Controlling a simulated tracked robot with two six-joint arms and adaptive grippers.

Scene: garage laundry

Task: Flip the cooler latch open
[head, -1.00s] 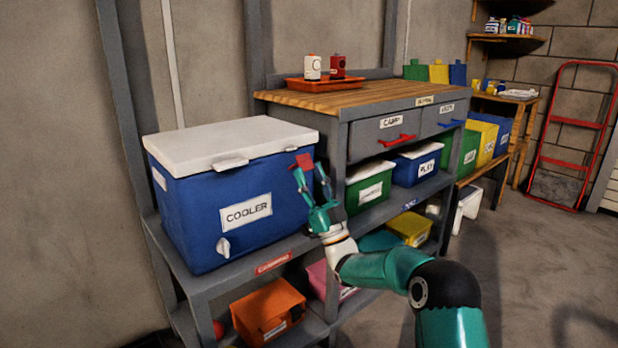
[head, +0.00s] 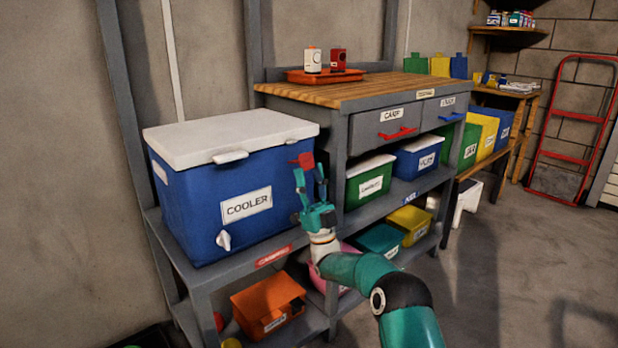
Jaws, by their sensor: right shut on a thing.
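The blue cooler (head: 190,215) with a white lid (head: 235,136) stands on the grey shelf at the left, its lid closed. A small red latch (head: 304,159) shows at the upper right front corner of the cooler, just under the lid. My right gripper (head: 309,170) is at the latch, pointing up, with its fingertips shut on it. The fingers partly cover the latch, so its exact angle is hard to tell. My left gripper is not in view.
A workbench (head: 365,90) with drawers stands right of the cooler, with a green bin (head: 368,185) and a blue bin (head: 420,155) below. An orange bin (head: 268,305) sits on the lower shelf. The floor (head: 500,270) at right is clear.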

